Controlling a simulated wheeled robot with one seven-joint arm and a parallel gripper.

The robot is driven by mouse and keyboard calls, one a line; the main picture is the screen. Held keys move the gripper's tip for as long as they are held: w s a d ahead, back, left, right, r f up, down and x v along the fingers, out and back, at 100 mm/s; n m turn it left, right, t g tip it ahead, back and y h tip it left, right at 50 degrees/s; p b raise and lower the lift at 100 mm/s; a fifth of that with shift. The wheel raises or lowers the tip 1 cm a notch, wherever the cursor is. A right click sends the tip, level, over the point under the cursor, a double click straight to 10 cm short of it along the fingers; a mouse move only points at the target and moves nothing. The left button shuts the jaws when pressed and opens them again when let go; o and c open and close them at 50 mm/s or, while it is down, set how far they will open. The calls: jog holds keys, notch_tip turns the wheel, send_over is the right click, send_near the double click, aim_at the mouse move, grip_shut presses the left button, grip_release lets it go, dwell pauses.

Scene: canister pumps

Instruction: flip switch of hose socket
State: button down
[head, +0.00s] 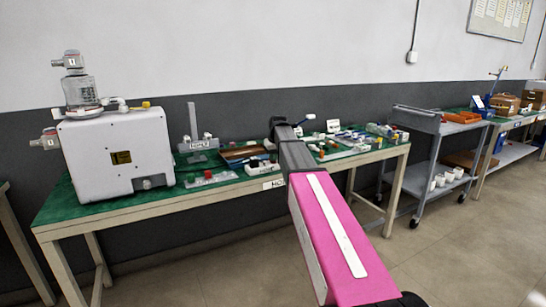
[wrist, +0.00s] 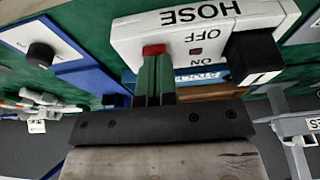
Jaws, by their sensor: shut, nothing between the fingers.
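The hose socket (wrist: 140,35) is a white box lettered HOSE, OFF and ON, seen upside down in the wrist view. A small dark red spot (wrist: 196,50) sits between OFF and ON. A brighter red piece (wrist: 153,50) shows at the box's edge, right at my fingertips. My gripper (wrist: 154,60) is shut and empty, its green fingers together against or just in front of that red piece; I cannot tell whether they touch. A black block (wrist: 255,57) sits at the lettered box's right end. In the head view my arm hides the gripper.
A blue-edged white panel with a black knob (wrist: 41,54) lies left of the socket. In the head view, a large white pump unit (head: 115,155) stands on the green-topped table (head: 110,207). A grey cart (head: 420,122) stands to the right; open floor lies in front.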

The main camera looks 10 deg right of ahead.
jog(key=shift+w+a+r, duration=0.15)
jog(key=shift+w, duration=0.25)
jog(key=shift+w+a+r, duration=0.1)
jog(key=shift+w+r, duration=0.05)
jog(key=shift+w, duration=0.2)
jog(key=shift+r, duration=0.6)
jog(key=s+v, duration=0.1)
jog(key=v, duration=1.1)
jog(key=shift+s+d+r, duration=0.2)
jog(key=shift+s+d, duration=0.05)
